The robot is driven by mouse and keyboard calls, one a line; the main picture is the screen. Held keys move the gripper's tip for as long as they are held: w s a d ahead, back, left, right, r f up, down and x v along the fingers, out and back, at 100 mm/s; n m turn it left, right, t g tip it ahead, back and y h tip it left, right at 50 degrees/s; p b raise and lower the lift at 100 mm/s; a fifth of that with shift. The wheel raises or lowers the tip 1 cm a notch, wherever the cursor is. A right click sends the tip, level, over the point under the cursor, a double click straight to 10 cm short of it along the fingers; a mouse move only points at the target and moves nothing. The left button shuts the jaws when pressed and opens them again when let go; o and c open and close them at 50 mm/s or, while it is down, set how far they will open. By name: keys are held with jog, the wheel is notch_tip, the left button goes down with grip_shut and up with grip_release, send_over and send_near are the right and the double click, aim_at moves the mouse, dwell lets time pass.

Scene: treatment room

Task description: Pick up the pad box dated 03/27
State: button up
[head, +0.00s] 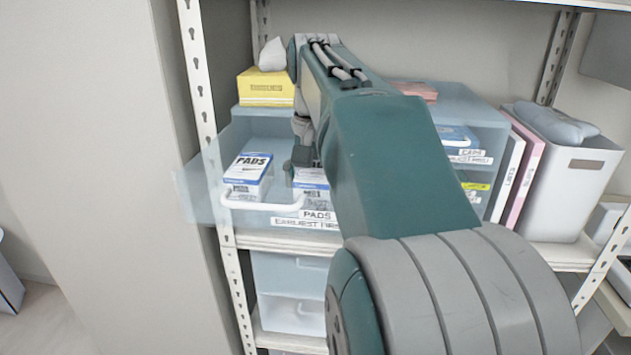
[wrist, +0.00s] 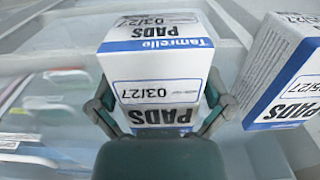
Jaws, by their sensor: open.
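In the wrist view the white and blue pad box marked 03/27 (wrist: 155,85) stands between the two fingers of my gripper (wrist: 160,108). The fingers are open, one on each side of it; I cannot tell whether they touch it. In the head view this box (head: 312,186) seems to be the right one in the pulled-out drawer, partly hidden by my arm; my gripper (head: 303,158) is down at it. A second pad box (head: 248,176) is to its left; in the wrist view it (wrist: 285,75) is at the right, with a date ending in 5/27.
The translucent drawer (head: 203,185) has a white handle (head: 262,206) and labels reading PADS and EARLIEST FIRST. A yellow box (head: 265,88) sits above it. Right of my arm are another drawer unit (head: 490,125), binders (head: 522,170) and a white bin (head: 562,190).

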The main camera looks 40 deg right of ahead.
jog(key=c, duration=1)
jog(key=shift+o, duration=0.2)
notch_tip(320, 180, up, 10)
